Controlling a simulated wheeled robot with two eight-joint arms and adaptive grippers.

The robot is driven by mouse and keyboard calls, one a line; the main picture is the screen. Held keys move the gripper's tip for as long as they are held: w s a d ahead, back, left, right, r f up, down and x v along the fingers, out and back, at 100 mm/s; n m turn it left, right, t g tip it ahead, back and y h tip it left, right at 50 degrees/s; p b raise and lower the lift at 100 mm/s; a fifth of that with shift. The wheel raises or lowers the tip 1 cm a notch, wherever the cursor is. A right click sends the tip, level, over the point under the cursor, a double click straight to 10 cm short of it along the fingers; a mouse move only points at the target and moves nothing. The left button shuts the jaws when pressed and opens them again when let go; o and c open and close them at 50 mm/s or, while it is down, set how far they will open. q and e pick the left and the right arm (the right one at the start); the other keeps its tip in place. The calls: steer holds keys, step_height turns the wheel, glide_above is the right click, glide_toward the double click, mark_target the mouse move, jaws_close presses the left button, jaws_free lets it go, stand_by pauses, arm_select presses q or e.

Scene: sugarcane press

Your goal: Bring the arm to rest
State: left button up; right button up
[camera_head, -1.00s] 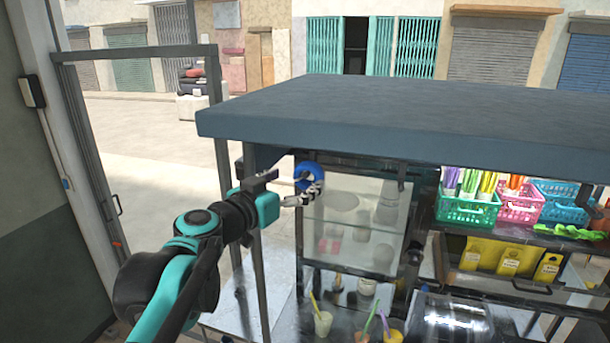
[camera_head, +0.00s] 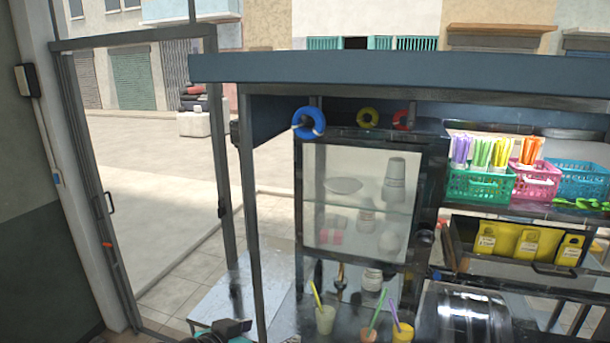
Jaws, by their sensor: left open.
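My left gripper (camera_head: 232,327) shows only as a small black and teal piece at the bottom edge, low in front of the press stand. Its fingertips are cut off or hidden, and nothing is seen in it. The rest of my left arm is below the picture. My right gripper is not in view.
A glass cabinet (camera_head: 325,200) stands under the grey roof (camera_head: 400,75). Cups with straws (camera_head: 326,318) stand below it. Coloured baskets (camera_head: 480,186) and yellow containers (camera_head: 530,243) are at right. A metal table (camera_head: 225,295) is at lower left; open pavement (camera_head: 150,170) lies beyond.

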arm_select(q)
steer(key=s+a+f+n+g+y+b, duration=0.1)
steer(key=s+a+f+y+b, duration=0.1)
steer(key=f, duration=0.8)
steer(key=s+a+f+n+g+y+b, duration=0.1)
steer(key=s+a+f+n+y+b, duration=0.1)
steer(key=s+a+f+b, duration=0.2)
steer(key=s+a+f+n+y+b, duration=0.1)
steer(key=f+b, duration=0.7)
steer(key=f, duration=0.9)
steer(key=s+a+y, duration=0.1)
steer(key=s+a, duration=0.1)
steer(key=a, duration=0.1)
steer(key=shift+s+a+f+n+g, duration=0.3)
steer(key=shift+s+a+f+g, duration=0.05)
steer(key=shift+g, duration=0.05)
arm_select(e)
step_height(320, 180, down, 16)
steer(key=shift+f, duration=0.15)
